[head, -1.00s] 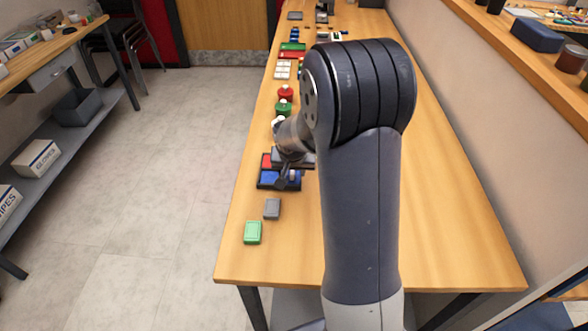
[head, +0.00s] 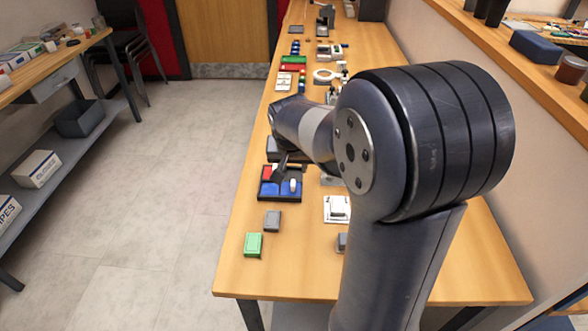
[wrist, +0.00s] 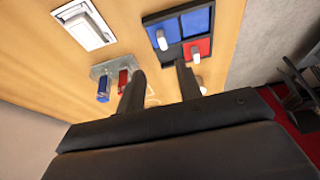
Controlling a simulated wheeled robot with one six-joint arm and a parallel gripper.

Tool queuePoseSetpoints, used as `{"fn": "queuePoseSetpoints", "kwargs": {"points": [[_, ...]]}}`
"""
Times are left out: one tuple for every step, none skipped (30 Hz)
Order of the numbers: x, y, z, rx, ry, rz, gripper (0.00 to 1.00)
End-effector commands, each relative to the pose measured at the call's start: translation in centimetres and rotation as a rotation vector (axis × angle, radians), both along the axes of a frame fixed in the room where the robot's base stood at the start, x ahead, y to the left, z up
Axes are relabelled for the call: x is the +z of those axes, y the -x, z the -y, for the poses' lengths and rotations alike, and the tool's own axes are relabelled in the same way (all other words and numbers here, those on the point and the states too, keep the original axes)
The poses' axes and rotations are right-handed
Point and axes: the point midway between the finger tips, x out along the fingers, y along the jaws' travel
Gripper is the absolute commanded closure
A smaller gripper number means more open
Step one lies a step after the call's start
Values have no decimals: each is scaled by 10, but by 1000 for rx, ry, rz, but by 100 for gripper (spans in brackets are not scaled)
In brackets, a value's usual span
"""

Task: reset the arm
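My gripper (wrist: 161,84) is open in the wrist view, its two dark fingers spread apart with nothing held between them. It hangs above the wooden table (head: 235,270), near a black tray with blue and red compartments (wrist: 172,52). In the head view the tray (head: 280,200) lies near the table's left edge, and a dark gripper part (head: 284,160) shows over its far side. My arm's large elbow and forearm cover much of the table's middle and right.
A green box (head: 253,245) and a grey box (head: 272,221) sit near the table's front left. A white device (head: 337,208) lies right of the tray. The wrist view shows blue (wrist: 103,90) and red (wrist: 123,80) pegs beside the fingers. A wall shelf (head: 480,45) runs along the right.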

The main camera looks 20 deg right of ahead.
Motion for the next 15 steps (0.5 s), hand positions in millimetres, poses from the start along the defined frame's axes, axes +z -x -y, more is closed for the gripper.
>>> {"fn": "queuePoseSetpoints", "kwargs": {"points": [[1,0,0,0,0,0,66],[1,0,0,0,0,0,66],[1,0,0,0,0,-1,66],[1,0,0,0,0,-1,66],[1,0,0,0,0,-1,66],[1,0,0,0,0,-1,66],[1,0,0,0,0,-1,66],[1,0,0,0,0,-1,66],[0,0,0,0,0,-1,66],[0,0,0,0,0,-1,66],[-1,0,0,0,0,-1,66],[-3,-1,0,0,0,-2,66],[-5,-1,1,0,0,-3,66],[-7,-2,1,0,-1,-4,66],[-11,-4,1,-1,0,-5,66]]}}
